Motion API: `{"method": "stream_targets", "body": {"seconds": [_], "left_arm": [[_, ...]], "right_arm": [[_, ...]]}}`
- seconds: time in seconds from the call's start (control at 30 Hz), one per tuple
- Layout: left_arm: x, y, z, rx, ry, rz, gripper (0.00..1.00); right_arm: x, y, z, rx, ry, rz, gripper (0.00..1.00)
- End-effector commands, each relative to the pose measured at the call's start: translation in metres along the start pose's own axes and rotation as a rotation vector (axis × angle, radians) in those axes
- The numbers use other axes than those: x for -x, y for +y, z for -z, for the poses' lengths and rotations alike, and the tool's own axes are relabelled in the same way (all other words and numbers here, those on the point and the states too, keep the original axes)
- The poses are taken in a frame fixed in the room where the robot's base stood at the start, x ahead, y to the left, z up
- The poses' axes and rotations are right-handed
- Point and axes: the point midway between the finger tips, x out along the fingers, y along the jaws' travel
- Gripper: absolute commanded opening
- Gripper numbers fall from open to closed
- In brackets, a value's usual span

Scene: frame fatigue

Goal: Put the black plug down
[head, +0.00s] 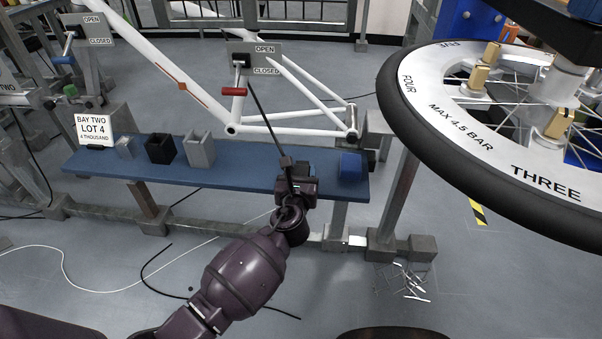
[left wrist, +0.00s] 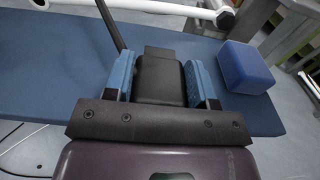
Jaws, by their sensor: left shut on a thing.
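My left gripper (head: 298,174) reaches over the blue bench top (head: 235,174), toward its right part. In the left wrist view, the gripper's two blue fingers (left wrist: 160,76) are shut on the black plug (left wrist: 161,80), a dark blocky piece between them. In the head view the plug is mostly hidden by the gripper. I cannot tell whether the plug touches the bench. My right gripper is not in view.
A blue block (head: 351,167) sits right of my left gripper. A black holder (head: 160,149) and grey holders (head: 200,150) stand to the left, beside a Bay Two sign (head: 94,129). A dark cable (head: 267,117) rises from near the gripper toward the white frame (head: 185,87). A wheel (head: 420,110) hangs at right.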

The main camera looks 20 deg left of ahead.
Motion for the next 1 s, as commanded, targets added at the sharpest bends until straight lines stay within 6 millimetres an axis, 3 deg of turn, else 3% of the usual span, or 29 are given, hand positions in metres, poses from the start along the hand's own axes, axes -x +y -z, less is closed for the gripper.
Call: {"method": "stream_targets", "body": {"seconds": [0.17, 0.2, 0.37, 0.73, 1.0], "left_arm": [[0.000, 0.000, 0.004, -0.001, 0.001, 0.000, 0.22], [0.000, 0.000, 0.004, -0.001, 0.001, 0.000, 0.54], [0.000, 0.000, 0.003, 0.000, 0.000, 0.000, 0.76], [0.002, 0.000, -0.003, 0.000, -0.002, 0.000, 0.76], [0.038, 0.000, -0.005, 0.001, -0.004, 0.001, 0.76]], "right_arm": [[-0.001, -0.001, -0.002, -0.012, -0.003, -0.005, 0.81], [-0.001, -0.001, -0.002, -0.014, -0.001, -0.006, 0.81], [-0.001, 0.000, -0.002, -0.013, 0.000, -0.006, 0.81], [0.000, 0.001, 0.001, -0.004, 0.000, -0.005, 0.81], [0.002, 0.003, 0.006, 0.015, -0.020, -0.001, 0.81]]}}
